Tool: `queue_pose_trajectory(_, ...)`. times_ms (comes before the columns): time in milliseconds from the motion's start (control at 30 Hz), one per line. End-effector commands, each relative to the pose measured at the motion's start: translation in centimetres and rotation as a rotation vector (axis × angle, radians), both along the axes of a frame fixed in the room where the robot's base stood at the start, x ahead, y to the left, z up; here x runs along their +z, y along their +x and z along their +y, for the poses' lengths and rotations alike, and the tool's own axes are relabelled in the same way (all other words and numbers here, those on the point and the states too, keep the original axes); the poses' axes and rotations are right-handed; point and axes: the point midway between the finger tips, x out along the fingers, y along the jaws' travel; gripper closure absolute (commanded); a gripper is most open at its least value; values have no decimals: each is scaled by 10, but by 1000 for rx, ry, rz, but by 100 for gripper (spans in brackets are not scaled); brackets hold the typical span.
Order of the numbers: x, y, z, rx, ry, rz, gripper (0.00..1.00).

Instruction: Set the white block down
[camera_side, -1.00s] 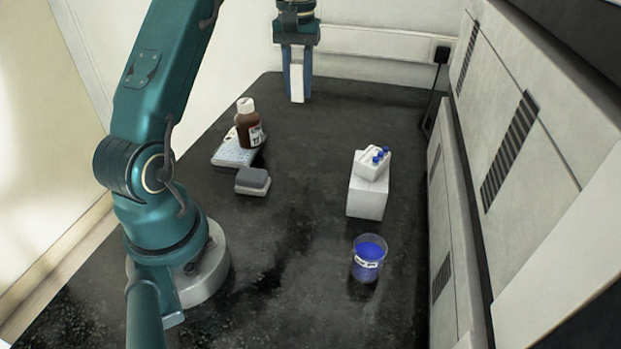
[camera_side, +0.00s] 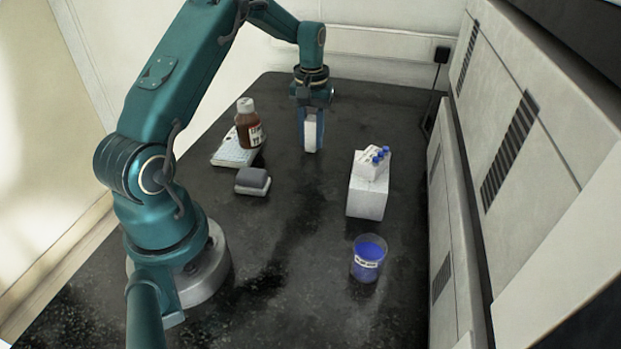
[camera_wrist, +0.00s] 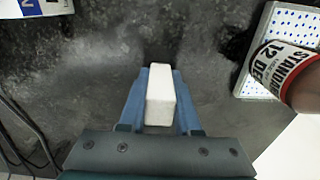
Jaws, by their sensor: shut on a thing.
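The white block (camera_side: 310,132) is a tall, narrow piece held upright between the blue fingers of my gripper (camera_side: 311,125). In the wrist view, the block (camera_wrist: 160,96) sits between both fingers of my gripper (camera_wrist: 160,100), which touch its sides. In the side view it is over the dark bench, between the brown bottle and the white box. I cannot tell whether its lower end touches the bench.
A brown bottle (camera_side: 247,128) stands on a pale tip rack (camera_side: 235,152) to the left. A grey-topped block (camera_side: 252,181) lies nearer. At right, a small rack with blue-capped tubes (camera_side: 371,162) sits on a white box (camera_side: 367,197). A beaker of blue liquid (camera_side: 368,258) stands in front.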

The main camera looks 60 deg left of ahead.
Motion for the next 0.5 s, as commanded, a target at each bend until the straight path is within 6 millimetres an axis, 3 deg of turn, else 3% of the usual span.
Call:
queue_pose_trajectory(400, -6, 0, 0, 0, 0, 0, 100)
queue_pose_trajectory(433, -7, 0, 0, 0, 1, -1, 64)
queue_pose_trajectory(500, -6, 0, 0, 0, 1, -1, 38)
